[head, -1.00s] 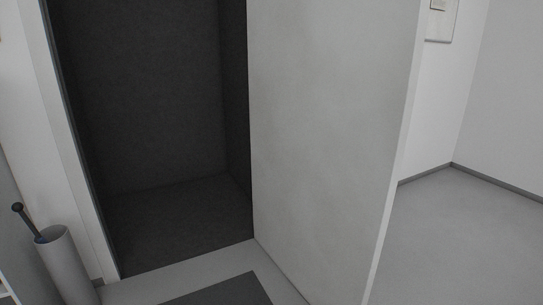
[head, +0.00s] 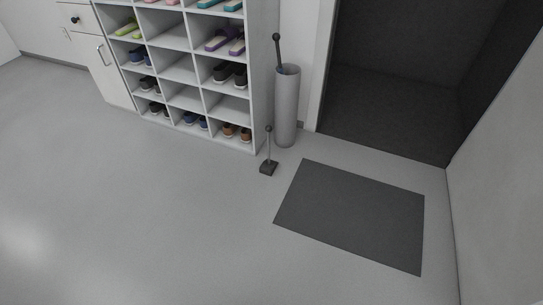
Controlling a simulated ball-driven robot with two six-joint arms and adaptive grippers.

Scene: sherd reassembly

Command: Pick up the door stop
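Neither of my grippers shows in the head view.
A white shoe rack (head: 252,146) with several shoes stands behind it. A grey cylindrical stand (head: 287,108) holding a dark-knobbed stick is beside the rack. A dark mat (head: 352,212) lies before the dark doorway (head: 395,70). The door (head: 505,200) is at right. Floor at left is clear.

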